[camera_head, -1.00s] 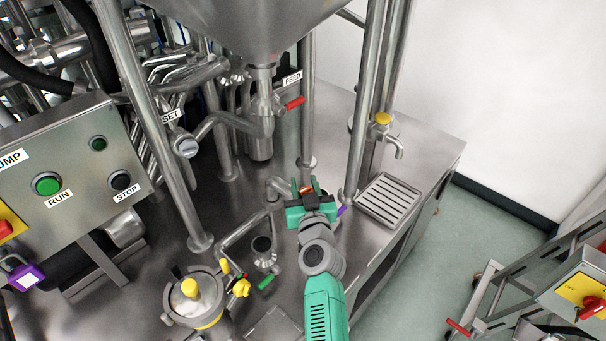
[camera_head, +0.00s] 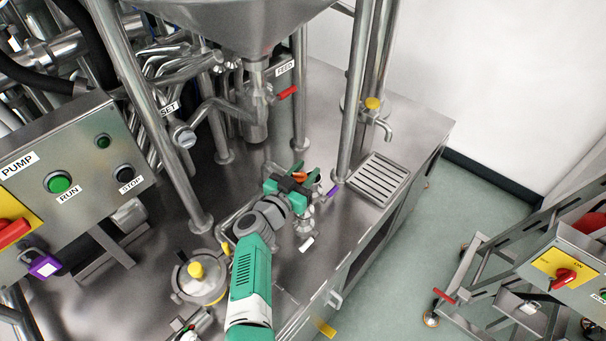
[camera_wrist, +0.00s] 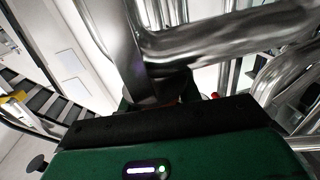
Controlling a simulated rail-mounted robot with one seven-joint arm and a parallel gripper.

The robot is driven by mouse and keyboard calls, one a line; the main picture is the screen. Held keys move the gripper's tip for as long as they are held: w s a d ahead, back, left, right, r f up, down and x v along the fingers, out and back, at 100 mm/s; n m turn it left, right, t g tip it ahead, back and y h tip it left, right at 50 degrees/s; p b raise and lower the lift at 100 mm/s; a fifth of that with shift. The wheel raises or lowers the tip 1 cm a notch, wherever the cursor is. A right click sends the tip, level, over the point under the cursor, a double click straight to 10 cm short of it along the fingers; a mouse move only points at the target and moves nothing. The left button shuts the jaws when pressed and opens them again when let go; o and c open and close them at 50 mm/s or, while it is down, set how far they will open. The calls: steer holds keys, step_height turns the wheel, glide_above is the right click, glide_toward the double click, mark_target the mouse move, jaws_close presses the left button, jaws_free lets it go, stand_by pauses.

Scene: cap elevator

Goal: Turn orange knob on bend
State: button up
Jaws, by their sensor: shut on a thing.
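The orange knob (camera_head: 301,177) shows as a small patch of orange between the green fingers, at the bent pipework on the steel worktop. My gripper (camera_head: 304,174) is shut on it, with the arm reaching in from the lower left in the head view. The fingers and the black gripper body hide most of the knob. In the wrist view the gripper's dark green and black body fills the bottom, and a shiny bent steel pipe (camera_wrist: 225,40) crosses close in front. The knob cannot be made out clearly there.
A steel post (camera_head: 352,110) stands just right of the gripper, and another post (camera_head: 299,100) is behind it. A purple handle (camera_head: 333,191) is close on the right. A drain grate (camera_head: 375,180) lies below a yellow-topped tap (camera_head: 374,104). A lidded pot (camera_head: 202,283) is at lower left.

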mark_target(305, 175)
steer(key=shift+d+m+h, duration=0.1)
steer(key=shift+m+h, duration=0.3)
steer(key=o, duration=0.9)
steer(key=shift+s+d, duration=0.1)
steer(key=shift+r, duration=0.2)
step_height(305, 175, up, 4)
steer(key=p, duration=0.4)
steer(key=s+p, duration=0.1)
steer(key=shift+s+r+p, duration=0.1)
steer(key=shift+r+p, duration=0.15)
steer(key=shift+p, duration=0.05)
steer(key=shift+s+a+p, duration=0.2)
steer(key=shift+s+p, duration=4.35)
steer(key=shift+s, duration=2.8)
